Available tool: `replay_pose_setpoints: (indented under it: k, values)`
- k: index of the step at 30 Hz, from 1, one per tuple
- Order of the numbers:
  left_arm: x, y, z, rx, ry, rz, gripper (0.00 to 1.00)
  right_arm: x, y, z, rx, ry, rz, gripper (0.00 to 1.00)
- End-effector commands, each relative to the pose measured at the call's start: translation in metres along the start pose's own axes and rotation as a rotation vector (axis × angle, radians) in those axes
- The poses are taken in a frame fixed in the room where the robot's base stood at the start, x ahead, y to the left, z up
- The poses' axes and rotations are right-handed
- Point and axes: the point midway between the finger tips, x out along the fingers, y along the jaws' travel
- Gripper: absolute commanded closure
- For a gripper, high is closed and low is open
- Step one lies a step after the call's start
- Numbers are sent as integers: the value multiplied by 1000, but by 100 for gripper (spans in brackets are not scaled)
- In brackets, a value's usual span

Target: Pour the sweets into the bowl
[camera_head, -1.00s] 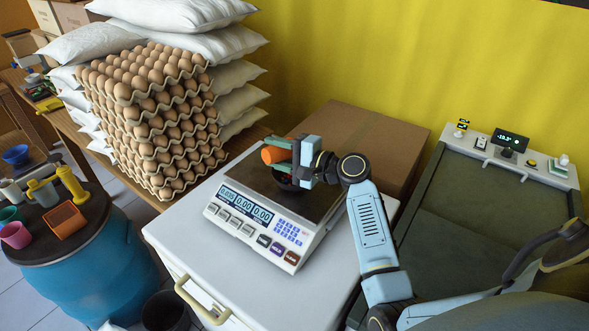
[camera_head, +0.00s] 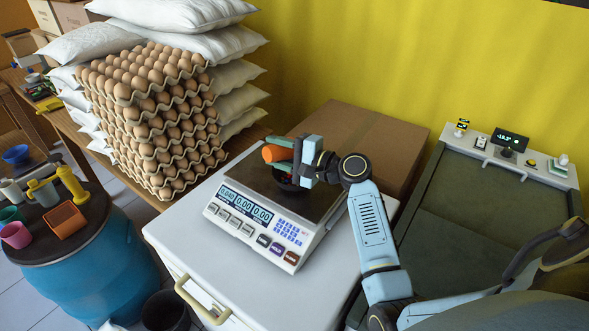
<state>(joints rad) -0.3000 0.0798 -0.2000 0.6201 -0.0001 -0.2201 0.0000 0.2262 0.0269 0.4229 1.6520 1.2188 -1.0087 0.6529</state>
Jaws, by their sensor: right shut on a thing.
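My right gripper (camera_head: 298,160) is shut on an orange cup (camera_head: 273,153), held tilted on its side above the scale. A dark bowl (camera_head: 288,181) stands on the scale's dark plate, just under the cup and gripper. Something small and red shows in the bowl, partly hidden by my gripper. The cup's inside is hidden, so I cannot tell what it holds. The scale (camera_head: 262,228) sits on a white cabinet top, its left display lit. My left gripper is not in view.
Stacked egg trays (camera_head: 160,125) and white sacks (camera_head: 170,12) stand at the left. A cardboard box (camera_head: 375,140) is behind the scale. A blue barrel (camera_head: 85,270) at the lower left bears several cups and an orange square container (camera_head: 64,220). The cabinet's front top is clear.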

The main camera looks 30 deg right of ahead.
Motion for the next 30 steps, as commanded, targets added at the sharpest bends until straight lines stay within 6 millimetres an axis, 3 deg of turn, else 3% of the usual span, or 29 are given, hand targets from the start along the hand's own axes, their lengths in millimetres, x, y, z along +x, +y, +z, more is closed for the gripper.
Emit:
replay_pose_setpoints:
  k: [30]
  values:
    - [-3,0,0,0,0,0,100,-1,-4,-2,56,-9,-22,84]
